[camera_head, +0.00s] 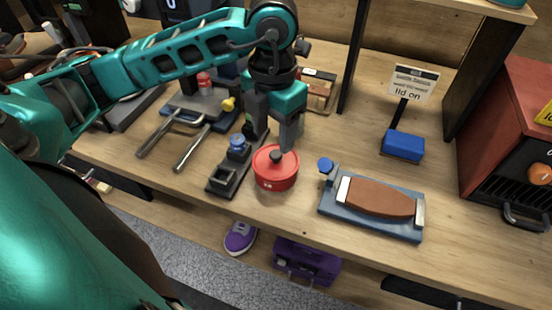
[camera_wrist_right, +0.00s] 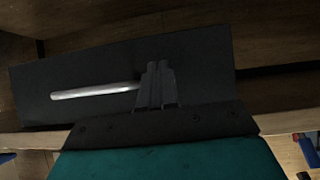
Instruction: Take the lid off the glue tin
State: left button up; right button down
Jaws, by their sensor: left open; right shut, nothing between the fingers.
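The red glue tin (camera_head: 276,184) stands on the wooden workbench. Its red lid (camera_head: 265,160) with a dark knob (camera_head: 277,157) sits on top. In the head view my left gripper (camera_head: 276,138) points down just above and behind the knob, with its fingers apart and nothing between them. I cannot tell whether a finger touches the lid. My right gripper (camera_wrist_right: 158,70) shows only in the right wrist view; it is shut and empty in front of a dark panel. A small sign (camera_head: 412,82) reads "lid on".
A dark fixture with a blue knob (camera_head: 237,143) stands close left of the tin. A blue-grey holder (camera_head: 332,208) with a brown block (camera_head: 378,198) lies to the right. A blue block (camera_head: 403,145) and a red cabinet (camera_head: 507,130) are farther right. A silver handle (camera_wrist_right: 95,90) is beside my right gripper.

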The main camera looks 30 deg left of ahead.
aim_at(276, 154)
pick_arm(q)
notch_tip(276, 154, down, 5)
jog(key=shift+w+d+f, duration=0.1)
jog(key=shift+w+f, duration=0.05)
jog(key=shift+f, duration=0.05)
grip_shut()
dwell(0.6)
